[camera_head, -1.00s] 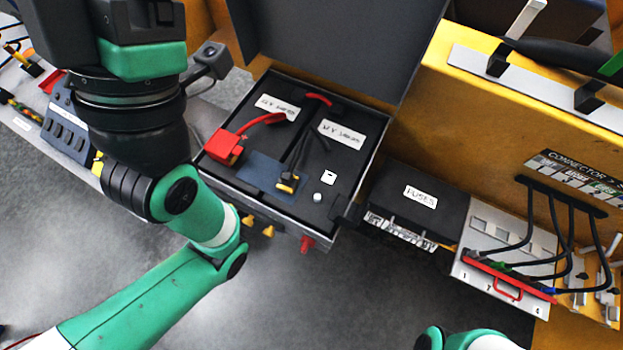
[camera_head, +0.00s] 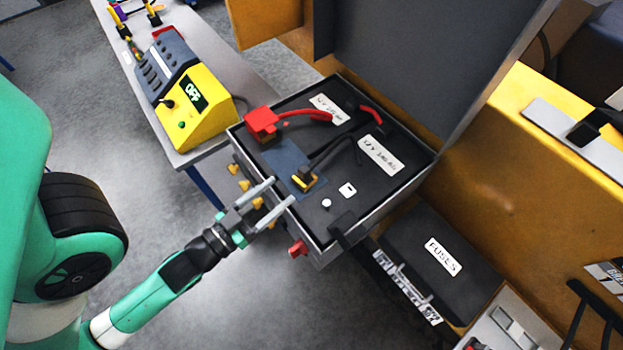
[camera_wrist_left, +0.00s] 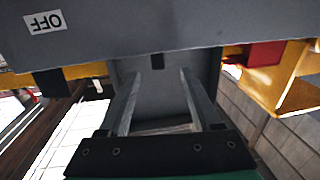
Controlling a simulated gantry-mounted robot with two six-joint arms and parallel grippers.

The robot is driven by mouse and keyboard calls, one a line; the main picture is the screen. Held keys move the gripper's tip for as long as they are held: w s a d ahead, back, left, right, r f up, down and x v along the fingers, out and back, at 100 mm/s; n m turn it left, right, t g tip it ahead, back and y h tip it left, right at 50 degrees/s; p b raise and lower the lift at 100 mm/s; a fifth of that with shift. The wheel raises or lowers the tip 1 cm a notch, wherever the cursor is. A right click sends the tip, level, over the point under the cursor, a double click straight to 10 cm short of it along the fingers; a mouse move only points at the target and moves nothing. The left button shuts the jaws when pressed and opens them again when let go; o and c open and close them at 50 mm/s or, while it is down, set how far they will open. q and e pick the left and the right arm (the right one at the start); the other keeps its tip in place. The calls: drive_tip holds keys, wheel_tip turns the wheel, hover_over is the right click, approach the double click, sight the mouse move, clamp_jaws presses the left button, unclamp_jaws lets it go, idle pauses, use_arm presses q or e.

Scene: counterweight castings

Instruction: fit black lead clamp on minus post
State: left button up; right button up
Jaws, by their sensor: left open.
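The black lead clamp (camera_head: 304,180), with a yellow part, lies on a blue-grey pad (camera_head: 284,160) in the open box (camera_head: 352,233), at the end of a black cable. The minus post is probably the small pale round stub (camera_head: 326,203) to its right, standing bare. A red clamp (camera_head: 262,122) sits at the box's left corner. My left gripper (camera_head: 282,191) is open and empty at the box's front edge, left of the black clamp and apart from it. Its fingers (camera_wrist_left: 158,82) show in the left wrist view before a grey wall; the clamp is hidden there. My right gripper is out of view.
The raised lid (camera_head: 410,60) stands behind the box. A red knob (camera_head: 298,248) and several yellow knobs (camera_head: 245,185) stick out of its front. A fuse box (camera_head: 440,255) is at right.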

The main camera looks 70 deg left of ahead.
sight(300, 174)
use_arm(q)
drive_tip(key=p+x, duration=0.2)
drive_tip(key=x, duration=0.1)
drive_tip(key=p+x, duration=0.2)
drive_tip(key=x, duration=0.1)
drive_tip(key=shift+w+a+r, duration=0.1)
drive_tip(key=shift+w+r, duration=0.1)
drive_tip(key=shift+w, duration=0.1)
drive_tip(key=shift+w+f, duration=0.1)
drive_tip(key=p+x, duration=0.1)
drive_tip(key=x, duration=0.4)
drive_tip(key=shift+p, duration=0.4)
drive_tip(key=shift+w, duration=0.1)
drive_tip(key=shift+c, duration=0.3)
clamp_jaws()
